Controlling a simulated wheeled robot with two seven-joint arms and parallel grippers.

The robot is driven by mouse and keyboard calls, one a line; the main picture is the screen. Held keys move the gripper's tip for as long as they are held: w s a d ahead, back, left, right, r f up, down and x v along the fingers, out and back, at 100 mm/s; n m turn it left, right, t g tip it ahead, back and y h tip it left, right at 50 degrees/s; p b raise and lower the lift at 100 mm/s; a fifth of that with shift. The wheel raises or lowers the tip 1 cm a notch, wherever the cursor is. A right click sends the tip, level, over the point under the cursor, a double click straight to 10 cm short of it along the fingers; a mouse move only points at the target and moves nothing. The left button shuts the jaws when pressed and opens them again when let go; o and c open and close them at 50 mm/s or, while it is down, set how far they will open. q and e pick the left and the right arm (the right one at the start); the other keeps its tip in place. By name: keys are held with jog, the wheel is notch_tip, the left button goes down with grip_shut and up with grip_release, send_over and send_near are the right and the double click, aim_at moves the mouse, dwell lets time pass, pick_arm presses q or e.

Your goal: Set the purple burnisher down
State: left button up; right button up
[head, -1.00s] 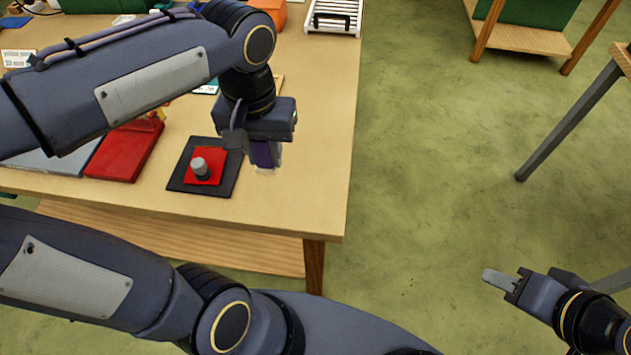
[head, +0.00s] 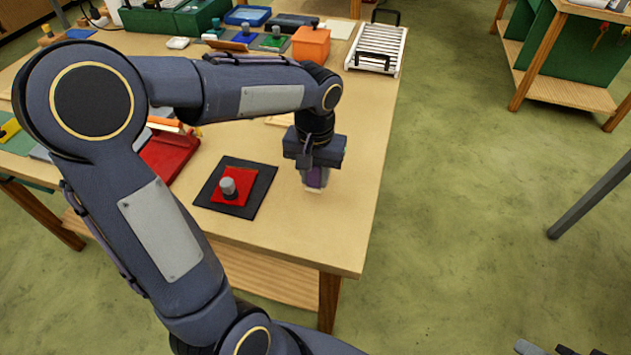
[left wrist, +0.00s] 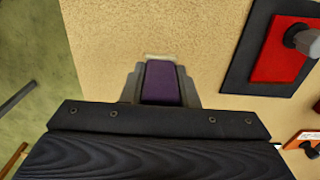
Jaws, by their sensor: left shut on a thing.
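The purple burnisher (head: 315,178) is between the fingers of my left gripper (head: 314,184), which is shut on it, over the table's right part. In the left wrist view the burnisher (left wrist: 161,84) shows as a purple block with a pale tip, between the two grey fingers (left wrist: 160,82). I cannot tell whether its tip touches the wooden table (head: 330,235). Only a bit of my right gripper (head: 530,348) shows at the bottom right edge of the head view, away from the table; its fingers are mostly cut off.
Left of the gripper lies a black mat (head: 258,193) with a red square (head: 243,199) and a grey knob (head: 228,187). A red tray (head: 168,160) lies farther left. An orange box (head: 311,42) and a white slatted rack (head: 376,50) stand behind. The table's front right corner is bare.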

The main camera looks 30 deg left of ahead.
aim_at(315, 185)
pick_arm(q)
jog(key=shift+w+a+f, duration=0.1)
jog(key=shift+w+f, duration=0.1)
jog(key=shift+f, duration=0.1)
jog(key=shift+w+a+f, duration=0.1)
jog(key=shift+w+f, duration=0.05)
jog(key=shift+f, duration=0.75)
jog(key=shift+w+f, duration=0.1)
jog(key=shift+f, duration=0.8)
jog(key=shift+f, duration=0.2)
jog(key=o, duration=0.9)
